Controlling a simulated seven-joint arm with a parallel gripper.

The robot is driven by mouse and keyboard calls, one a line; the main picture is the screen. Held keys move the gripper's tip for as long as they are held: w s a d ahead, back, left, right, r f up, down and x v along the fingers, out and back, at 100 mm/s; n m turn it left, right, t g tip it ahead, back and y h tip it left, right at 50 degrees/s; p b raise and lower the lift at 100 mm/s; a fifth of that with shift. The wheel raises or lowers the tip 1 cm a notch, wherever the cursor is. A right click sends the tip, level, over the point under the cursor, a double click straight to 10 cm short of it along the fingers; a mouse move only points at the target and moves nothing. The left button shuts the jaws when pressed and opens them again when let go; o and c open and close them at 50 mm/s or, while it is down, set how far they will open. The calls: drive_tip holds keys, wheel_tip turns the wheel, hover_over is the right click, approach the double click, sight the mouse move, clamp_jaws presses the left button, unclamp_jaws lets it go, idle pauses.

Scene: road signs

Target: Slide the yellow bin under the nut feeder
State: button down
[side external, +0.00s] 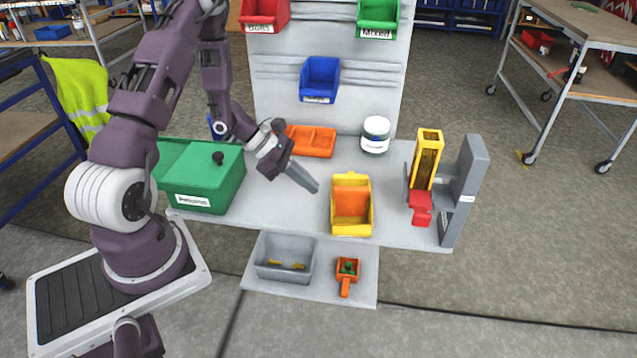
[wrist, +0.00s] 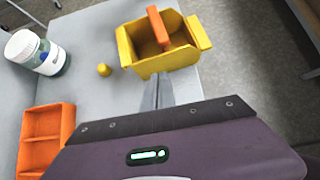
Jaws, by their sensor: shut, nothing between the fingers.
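The yellow bin (side external: 352,230) stands upright on the grey work surface (side external: 290,215), right of centre, with an orange piece in it. In the wrist view the yellow bin (wrist: 165,66) is just ahead of the fingertips, and an orange block (wrist: 158,27) shows in it. What I take for the nut feeder (side external: 427,160) is a yellow upright chute with a red part below, on a grey stand right of the bin. My gripper (side external: 314,187) is shut and empty, left of the bin; it also shows in the wrist view (wrist: 160,88). I cannot tell whether it touches the bin.
An orange tray (side external: 311,141) and a white-lidded jar (side external: 376,135) stand behind. A green box (side external: 200,177) is at left. A grey bin (side external: 285,259) and a small orange holder (side external: 346,275) are in front. The wrist view shows a small yellow piece (wrist: 104,70) beside the bin.

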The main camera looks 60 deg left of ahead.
drive_tip(key=shift+w+d, duration=0.8)
drive_tip(key=shift+w, duration=0.1)
drive_tip(key=w+d, duration=1)
drive_tip(key=shift+w, duration=0.2)
